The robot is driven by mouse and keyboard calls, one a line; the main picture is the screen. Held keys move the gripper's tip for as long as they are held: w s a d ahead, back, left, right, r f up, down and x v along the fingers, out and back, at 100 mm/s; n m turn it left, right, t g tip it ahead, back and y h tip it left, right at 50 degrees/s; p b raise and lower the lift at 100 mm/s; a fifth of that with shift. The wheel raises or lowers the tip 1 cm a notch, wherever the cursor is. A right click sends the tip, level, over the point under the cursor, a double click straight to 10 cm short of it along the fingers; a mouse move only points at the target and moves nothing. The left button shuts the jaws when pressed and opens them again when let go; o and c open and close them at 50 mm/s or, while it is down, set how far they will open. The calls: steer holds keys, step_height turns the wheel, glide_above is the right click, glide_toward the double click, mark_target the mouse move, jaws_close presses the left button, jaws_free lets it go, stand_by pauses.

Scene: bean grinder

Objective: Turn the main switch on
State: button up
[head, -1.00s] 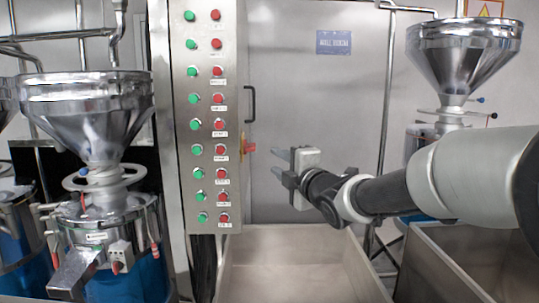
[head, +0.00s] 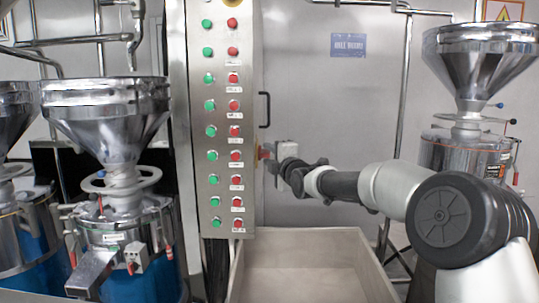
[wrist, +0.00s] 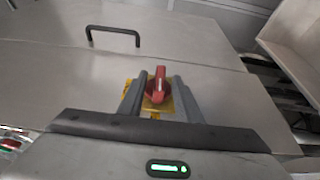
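The main switch is a red rotary handle on a yellow plate (wrist: 157,88), on the side face of the steel control cabinet (head: 212,262). In the head view only a small red part of the switch (head: 264,152) shows, at the cabinet's right edge. My gripper (head: 271,160) is at that edge, right at the switch. In the wrist view my gripper (wrist: 158,97) is open, with one grey finger on each side of the red handle. The handle lies between the fingers with yellow plate showing around it. I cannot tell whether a finger touches it.
Green and red push buttons (head: 234,104) line the cabinet's front. A black door handle (head: 265,109) sits above the switch; it also shows in the wrist view (wrist: 113,35). A steel bin (head: 300,270) stands below my arm. Grinders with hoppers (head: 105,105) stand on both sides.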

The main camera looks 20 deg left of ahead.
steer(key=shift+c, duration=0.2)
jaws_close()
steer(key=shift+r, duration=0.1)
